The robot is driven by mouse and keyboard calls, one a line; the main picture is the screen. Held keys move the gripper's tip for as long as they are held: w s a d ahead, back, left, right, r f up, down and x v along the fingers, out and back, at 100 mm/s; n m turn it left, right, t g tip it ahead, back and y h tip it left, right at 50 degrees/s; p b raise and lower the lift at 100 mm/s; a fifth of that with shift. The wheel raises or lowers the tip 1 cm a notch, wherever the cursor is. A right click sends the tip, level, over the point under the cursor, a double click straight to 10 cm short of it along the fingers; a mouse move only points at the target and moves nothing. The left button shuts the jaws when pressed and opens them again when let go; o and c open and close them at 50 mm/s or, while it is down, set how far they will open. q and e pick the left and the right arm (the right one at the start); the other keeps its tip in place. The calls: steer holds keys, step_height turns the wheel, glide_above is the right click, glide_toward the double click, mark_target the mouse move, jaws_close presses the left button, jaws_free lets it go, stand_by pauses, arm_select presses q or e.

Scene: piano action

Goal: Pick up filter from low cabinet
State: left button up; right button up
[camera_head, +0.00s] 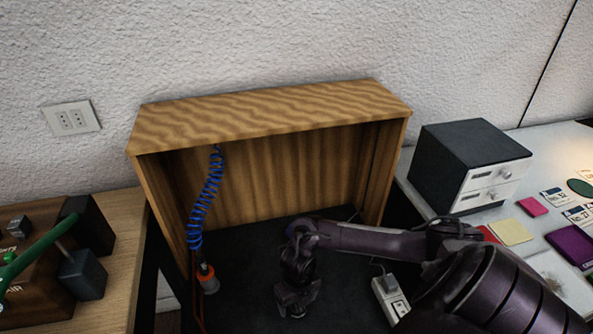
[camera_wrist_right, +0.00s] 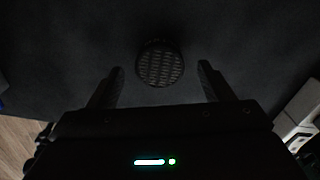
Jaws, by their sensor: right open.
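The filter (camera_wrist_right: 160,63) is a small dark round disc with a mesh-like face. In the right wrist view it lies on the dark cabinet floor, between and slightly beyond my fingertips. In the head view I cannot make it out; my right arm and gripper cover that area. The low wooden cabinet (camera_head: 270,112) has an open front and a dark floor. My right gripper (camera_head: 296,308) points down inside the cabinet's front area. It also shows in the right wrist view (camera_wrist_right: 160,80), open, with a finger on either side of the filter and nothing held. My left gripper is not in view.
A blue coiled hose (camera_head: 207,195) with an orange-ended tool (camera_head: 208,280) hangs at the cabinet's left. A white power strip (camera_head: 390,297) lies right of my gripper. A black drawer box (camera_head: 470,165) stands on the right table. The cabinet's side walls and top enclose the space.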

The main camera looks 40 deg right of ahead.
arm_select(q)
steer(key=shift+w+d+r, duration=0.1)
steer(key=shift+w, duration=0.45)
arm_select(e)
steer(key=shift+f, duration=1.2)
steer(key=c, duration=1)
steer(key=shift+c, duration=0.2)
steer(key=shift+r, duration=0.1)
